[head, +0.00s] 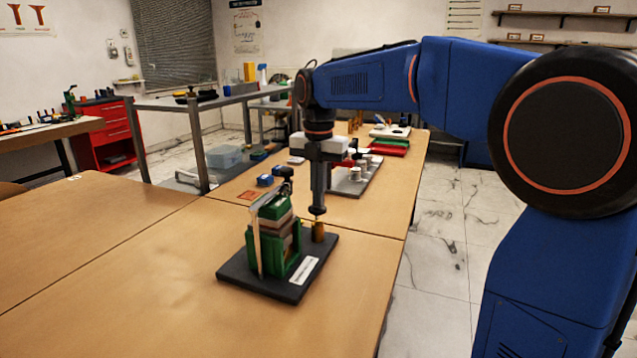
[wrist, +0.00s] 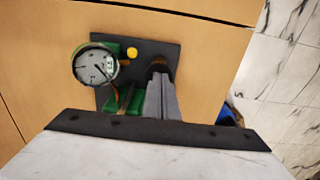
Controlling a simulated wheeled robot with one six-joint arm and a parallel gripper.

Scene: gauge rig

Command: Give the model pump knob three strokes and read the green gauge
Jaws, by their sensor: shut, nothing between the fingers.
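The pump rig stands on a dark baseplate (head: 233,271) on the near table, with a green body (head: 286,255). A brass-coloured cylinder (head: 318,233), which looks like the pump knob, rises at the plate's back right. My gripper (head: 317,211) is shut and empty, pointing down at the cylinder's top; I cannot tell whether it touches. In the wrist view my shut fingers (wrist: 160,78) partly cover a dark round part with a brownish edge. The round white-faced gauge (wrist: 95,65) is left of them beside green parts; its needle is too small to read.
A small yellow round part (wrist: 132,53) sits on the plate between gauge and fingers. A grey tray (head: 349,187) with white pieces and blue objects (head: 272,178) lie on the table behind. The near table's left side is bare.

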